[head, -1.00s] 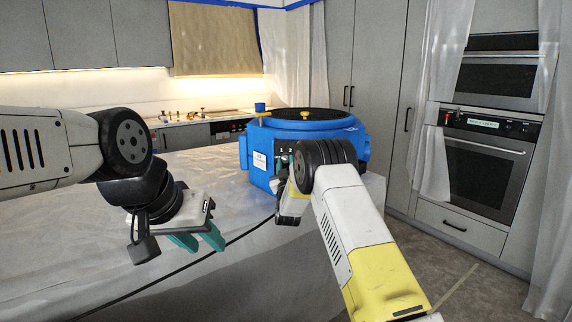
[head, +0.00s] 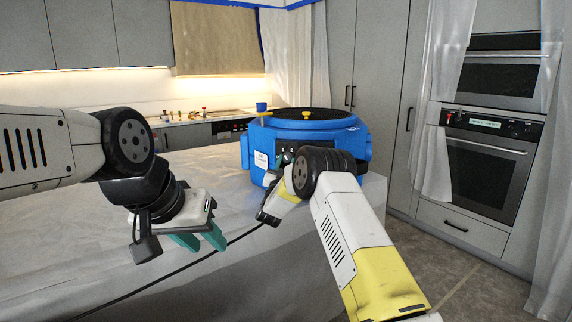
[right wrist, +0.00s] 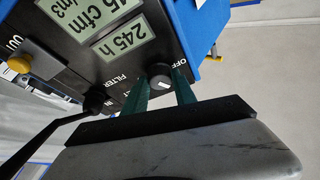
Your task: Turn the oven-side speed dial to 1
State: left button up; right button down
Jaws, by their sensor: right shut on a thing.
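The blue machine (head: 345,148) stands on the covered counter, with a dark panel facing my right arm. In the right wrist view a round black dial (right wrist: 160,80) with a white pointer mark sits on that panel, beside the lettering OFF. The green fingers of my right gripper (right wrist: 164,90) are shut on the dial, one on each side of it. In the head view my right wrist mostly hides this spot. My left gripper (head: 204,242) is open and empty above the counter's front part, well away from the machine.
The right wrist view shows grey displays (right wrist: 126,45), a yellow knob (right wrist: 19,64) and a black cable or hose (right wrist: 50,125) close to the gripper. The covered counter (head: 200,165) is otherwise largely clear. An oven (head: 485,165) stands at the right, apart from the counter.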

dwell(0.3)
jog(key=c, duration=1)
grip_release()
jog(key=v, duration=0.7)
jog(key=shift+s+a+f, duration=0.1)
jog(key=shift+s+a, duration=0.05)
jog(key=shift+s, duration=0.25)
